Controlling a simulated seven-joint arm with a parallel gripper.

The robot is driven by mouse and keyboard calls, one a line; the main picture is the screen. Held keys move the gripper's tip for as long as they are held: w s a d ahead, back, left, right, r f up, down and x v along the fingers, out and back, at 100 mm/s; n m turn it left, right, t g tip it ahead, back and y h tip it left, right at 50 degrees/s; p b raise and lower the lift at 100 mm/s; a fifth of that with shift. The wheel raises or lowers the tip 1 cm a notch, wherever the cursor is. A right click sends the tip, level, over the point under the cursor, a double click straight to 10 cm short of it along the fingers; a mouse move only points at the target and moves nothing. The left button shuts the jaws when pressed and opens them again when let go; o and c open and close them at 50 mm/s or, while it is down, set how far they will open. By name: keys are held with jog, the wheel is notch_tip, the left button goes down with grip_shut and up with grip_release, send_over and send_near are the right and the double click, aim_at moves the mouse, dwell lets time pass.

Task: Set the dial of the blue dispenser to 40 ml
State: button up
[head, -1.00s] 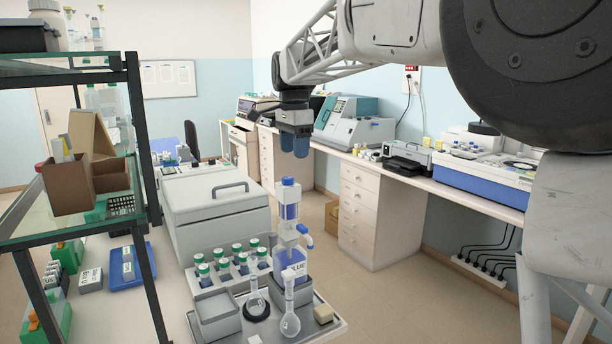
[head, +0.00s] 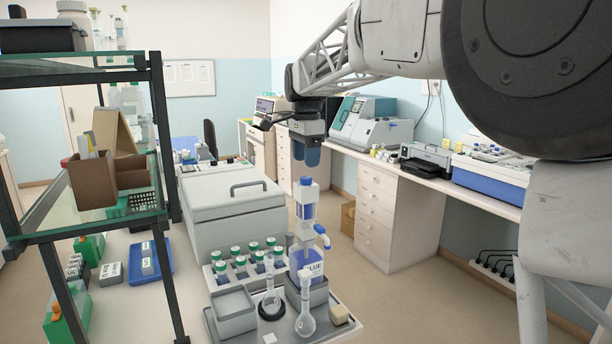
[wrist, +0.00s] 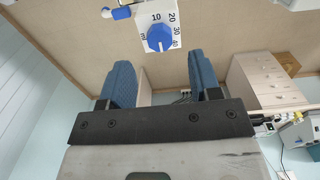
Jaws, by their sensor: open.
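The blue dispenser (head: 306,262) stands upright on the grey tray, with a white-and-blue column, a blue cap on top and a blue spout at its right. In the wrist view its white dial plate (wrist: 156,17) shows 10, 20, 30 and 40 around a blue dial knob (wrist: 160,38). I cannot tell for sure which number the knob points to. My gripper (wrist: 162,74) is open and empty, its two blue fingers apart, with the knob beyond the gap between them. In the head view my gripper (head: 307,156) hangs just above the dispenser's top.
A large grey box (head: 232,212) is behind. A glass shelf (head: 80,230) stands at the left. The right of the tray is floor.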

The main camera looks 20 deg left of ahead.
aim_at(306, 178)
jog(key=shift+f, duration=2.65)
jog(key=c, duration=0.9)
